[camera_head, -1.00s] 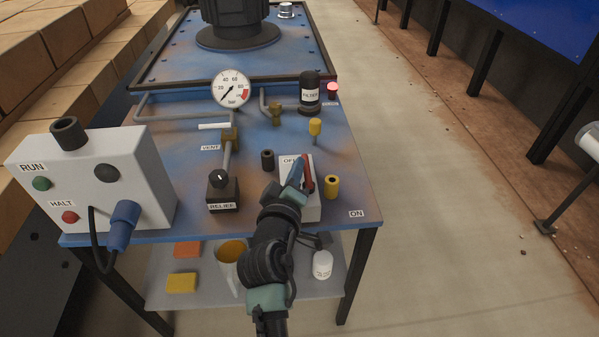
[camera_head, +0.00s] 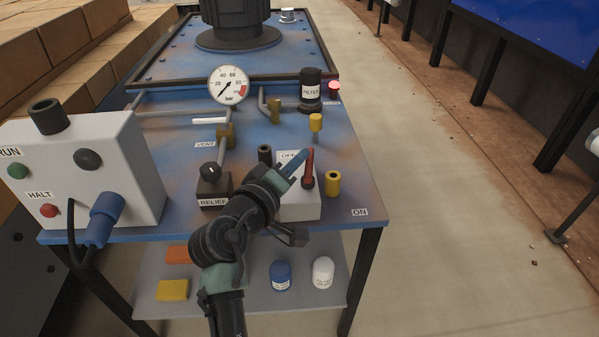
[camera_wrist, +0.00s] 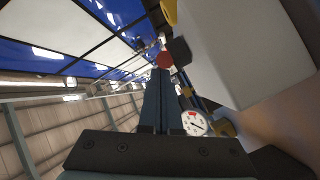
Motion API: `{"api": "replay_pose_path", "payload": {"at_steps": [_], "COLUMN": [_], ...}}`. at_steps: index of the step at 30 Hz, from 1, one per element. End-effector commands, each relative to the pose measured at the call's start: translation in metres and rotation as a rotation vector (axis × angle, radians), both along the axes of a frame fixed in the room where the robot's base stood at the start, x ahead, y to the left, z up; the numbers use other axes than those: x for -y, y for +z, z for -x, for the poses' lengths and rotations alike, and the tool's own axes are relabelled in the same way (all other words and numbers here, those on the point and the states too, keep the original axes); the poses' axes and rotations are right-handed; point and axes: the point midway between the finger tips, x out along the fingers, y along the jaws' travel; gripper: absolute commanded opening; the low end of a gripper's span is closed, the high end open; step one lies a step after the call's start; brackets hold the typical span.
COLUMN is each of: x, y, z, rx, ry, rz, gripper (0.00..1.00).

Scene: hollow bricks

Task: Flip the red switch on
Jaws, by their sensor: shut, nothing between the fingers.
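The red switch (camera_head: 309,168) is a red lever on a white box near the front right of the blue table. The lever points back toward the "OFF" label on the box; the "ON" label (camera_head: 360,212) lies at the table's front right. My gripper (camera_head: 298,162) is shut and empty, its tips just left of the lever; I cannot tell if they touch. In the wrist view the shut fingers (camera_wrist: 161,90) point at a round red thing (camera_wrist: 164,60), which I cannot identify surely. My arm covers the left part of the box.
A yellow cylinder (camera_head: 333,184) stands right of the lever, and a dark one (camera_head: 265,154) behind left. The relief knob block (camera_head: 213,185) is left of my gripper. A grey control box (camera_head: 88,170) stands far left. A yellow-topped valve (camera_head: 316,124) is behind.

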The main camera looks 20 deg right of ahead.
Motion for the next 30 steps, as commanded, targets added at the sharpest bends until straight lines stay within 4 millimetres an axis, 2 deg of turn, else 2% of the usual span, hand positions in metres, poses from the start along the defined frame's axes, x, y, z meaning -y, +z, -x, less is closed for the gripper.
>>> {"api": "replay_pose_path", "payload": {"at_steps": [1,18,30], "x": [-0.001,0.012,0.019], "y": [-0.008,-0.003,-0.002], "z": [-0.002,-0.002,0.001], "rx": [0.001,-0.004,-0.003], "ry": [-0.036,-0.444,-0.609], "rz": [-0.003,-0.001,-0.001], "gripper": [0.00,0.00,0.00]}}
